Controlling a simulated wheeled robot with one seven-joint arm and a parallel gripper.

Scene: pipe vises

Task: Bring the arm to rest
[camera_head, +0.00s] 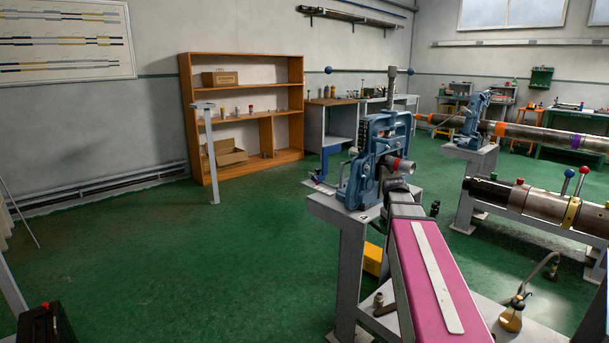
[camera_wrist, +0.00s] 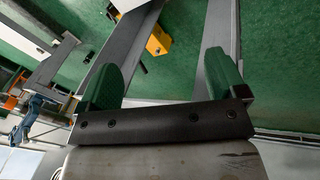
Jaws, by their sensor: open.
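My arm reaches out from the bottom of the head view toward a blue pipe vise (camera_head: 358,180) on a grey stand (camera_head: 347,262). My gripper is hard to pick out there, because the arm's far end overlaps the vise's right side. In the wrist view my gripper (camera_wrist: 160,62) has its two green fingers spread wide, with nothing between them. Behind the fingers are grey beams and green floor. A short grey piece with a red band (camera_head: 394,163) shows at the vise; whether it is clamped I cannot tell.
A yellow box (camera_head: 373,260) stands low by the stand and also shows in the wrist view (camera_wrist: 158,40). Long pipes lie on benches at right, one with another blue vise (camera_head: 472,122). A yellow oil can (camera_head: 511,318) is at lower right. Green floor at left is largely clear.

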